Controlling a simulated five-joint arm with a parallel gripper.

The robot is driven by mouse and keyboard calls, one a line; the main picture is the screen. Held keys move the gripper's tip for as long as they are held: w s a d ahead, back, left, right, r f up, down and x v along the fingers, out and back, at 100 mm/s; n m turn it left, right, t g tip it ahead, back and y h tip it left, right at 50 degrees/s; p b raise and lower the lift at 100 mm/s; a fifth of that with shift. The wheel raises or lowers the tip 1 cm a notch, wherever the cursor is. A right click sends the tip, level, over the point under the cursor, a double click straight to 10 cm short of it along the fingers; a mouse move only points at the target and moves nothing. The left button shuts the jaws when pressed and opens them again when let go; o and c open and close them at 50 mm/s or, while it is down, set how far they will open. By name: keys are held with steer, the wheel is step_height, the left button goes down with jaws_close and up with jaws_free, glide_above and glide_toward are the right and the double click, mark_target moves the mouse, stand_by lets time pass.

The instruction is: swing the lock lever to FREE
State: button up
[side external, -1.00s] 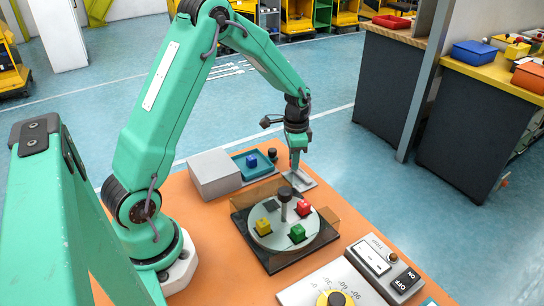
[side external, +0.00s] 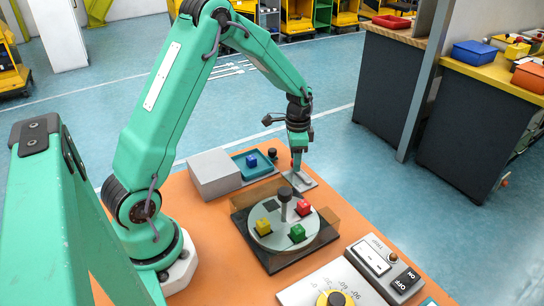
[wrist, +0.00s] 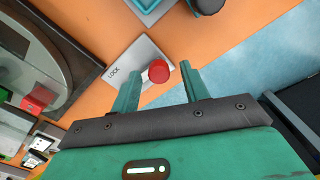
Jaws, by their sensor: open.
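The lock plate (wrist: 137,55) is a pale grey panel with the word LOCK near its left edge in the wrist view. The lever's red round knob (wrist: 158,71) stands over it, with a short pale stem to its lower left. No FREE label is readable. My gripper (wrist: 162,73) is open, with its two green fingers on either side of the knob in the picture; I cannot tell if either touches it. In the side view my gripper (side external: 297,159) points down over the lock plate (side external: 302,181), hiding most of the lever.
A turntable (side external: 268,238) with yellow, green and red blocks and a dark-topped post stands just in front of the plate. A grey box (side external: 214,174) and a teal tray (side external: 248,168) with a blue piece lie to the left.

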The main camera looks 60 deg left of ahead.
steer(key=shift+r, duration=3.9)
steer(key=s+d+r+n+t, duration=0.3)
steer(key=s+d+r, duration=0.4)
steer(key=s+r, duration=0.4)
steer(key=s+d+r+n+t, duration=0.2)
steer(key=s+d+r, duration=0.1)
steer(key=s, duration=0.8)
steer(key=shift+s+d+n+t, duration=0.15)
steer(key=shift+d+n+t, duration=0.15)
steer(key=shift+d, duration=0.35)
steer(key=shift+r, duration=0.1)
